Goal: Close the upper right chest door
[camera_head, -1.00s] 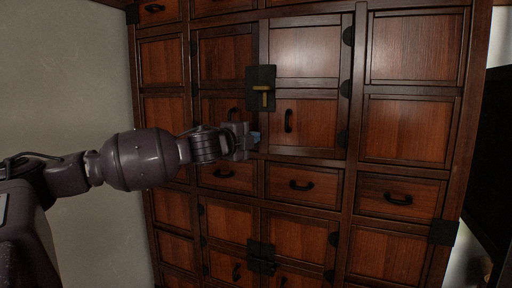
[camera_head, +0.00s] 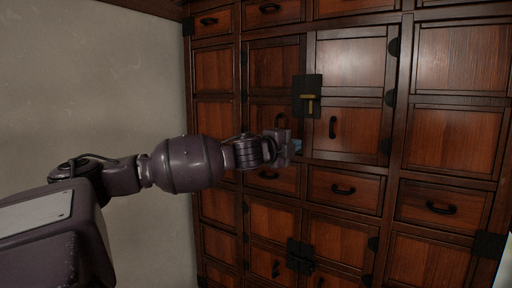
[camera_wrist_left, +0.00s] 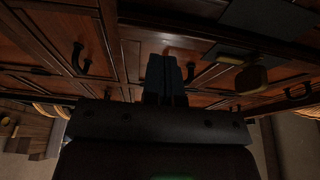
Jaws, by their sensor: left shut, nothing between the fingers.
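The upper right chest door (camera_head: 350,62) is a reddish-brown wooden panel with a dark handle (camera_head: 332,127) and black hinges on its right side. It looks brighter than the upper left door (camera_head: 272,68). It stands nearly flush with the chest front; I cannot tell whether a small gap remains. A black latch plate with a brass bar (camera_head: 310,104) sits where the doors meet. My left gripper (camera_head: 297,146) is shut and empty, in front of the doors' lower edge near the meeting line. Its closed fingers (camera_wrist_left: 167,78) point at the chest in the wrist view; contact is unclear.
Drawers (camera_head: 345,190) with dark handles lie below the doors. A lower pair of doors has its own black latch plate (camera_head: 300,255). A plain grey wall (camera_head: 120,80) is left of the chest. The space in front of the right side is clear.

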